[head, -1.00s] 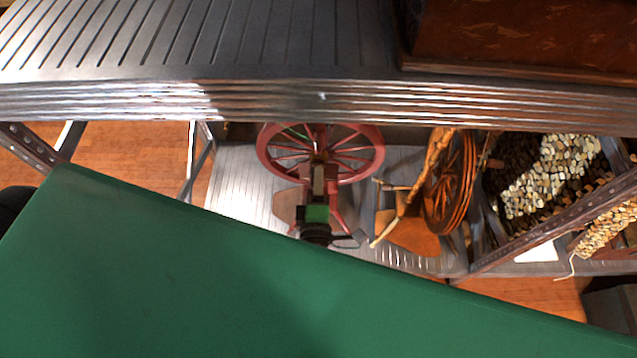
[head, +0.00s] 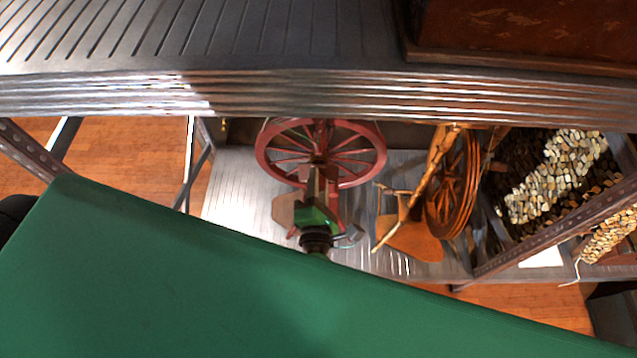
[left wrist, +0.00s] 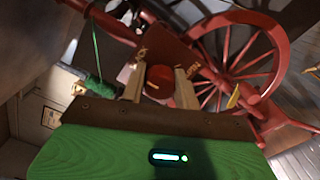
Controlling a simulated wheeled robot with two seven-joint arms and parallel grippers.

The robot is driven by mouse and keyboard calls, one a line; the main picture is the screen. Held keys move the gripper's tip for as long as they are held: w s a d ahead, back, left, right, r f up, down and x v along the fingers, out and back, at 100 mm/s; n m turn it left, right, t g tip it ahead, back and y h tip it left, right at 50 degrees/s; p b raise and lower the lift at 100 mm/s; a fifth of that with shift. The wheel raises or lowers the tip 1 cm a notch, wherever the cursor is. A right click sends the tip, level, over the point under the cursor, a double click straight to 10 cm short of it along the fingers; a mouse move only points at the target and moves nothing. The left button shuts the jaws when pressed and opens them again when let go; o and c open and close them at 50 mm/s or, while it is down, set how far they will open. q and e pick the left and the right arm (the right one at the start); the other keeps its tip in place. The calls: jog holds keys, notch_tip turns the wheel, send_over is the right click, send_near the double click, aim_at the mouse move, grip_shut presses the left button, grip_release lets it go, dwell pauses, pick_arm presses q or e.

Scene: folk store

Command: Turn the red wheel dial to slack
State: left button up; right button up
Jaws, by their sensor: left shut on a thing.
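A red spinning wheel (head: 380,152) stands on the metal shelf below the upper ledge. In the left wrist view its spoked wheel (left wrist: 247,52) is behind and right of my fingers. My left gripper (head: 316,182), with a green body, is in front of the red spinning wheel in the head view. In the left wrist view my left gripper (left wrist: 161,85) is shut on a small red round knob (left wrist: 158,82), one pale finger on each side. The knob is hidden behind the gripper in the head view. Its markings cannot be read. My right gripper is not in view.
A brown wooden spinning wheel (head: 455,190) stands close at the right on the same shelf. Stringed pale pieces (head: 555,175) hang farther right. The ribbed upper shelf (head: 250,40) overhangs. In the left wrist view, green yarn (left wrist: 95,85) hangs at the left.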

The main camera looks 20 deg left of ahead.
pick_arm(q)
jog(key=o, duration=1)
jog(key=b+v, duration=0.2)
jog(key=v, duration=1.1)
jog(key=shift+s+d, duration=0.1)
jog(key=shift+s, duration=0.3)
